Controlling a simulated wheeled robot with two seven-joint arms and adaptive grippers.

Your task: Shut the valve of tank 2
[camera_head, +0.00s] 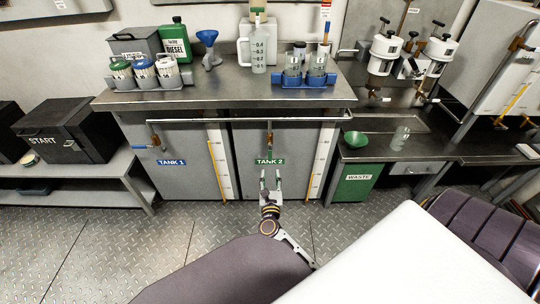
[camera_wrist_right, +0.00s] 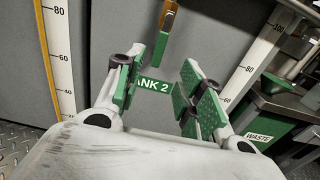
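Tank 2 (camera_head: 300,165) is a grey panel under the steel counter, with a green "TANK 2" label (camera_head: 269,161). The label also shows between my fingers in the right wrist view (camera_wrist_right: 152,86). Its valve handle (camera_head: 269,140) hangs upright above the label, copper-coloured with a green lower end. In the right wrist view the handle (camera_wrist_right: 166,25) is at the top, beyond my fingertips. My right gripper (camera_head: 270,183) is open and empty, just below the label, apart from the handle. The valve's upper part is out of the wrist view. My left gripper is in neither view.
Tank 1 (camera_head: 185,175) stands to the left with its own valve (camera_head: 155,140). White level scales (camera_head: 319,160) run beside the tanks. The counter (camera_head: 210,92) with its pipe rail overhangs above. A green waste bin (camera_head: 354,184) stands to the right.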

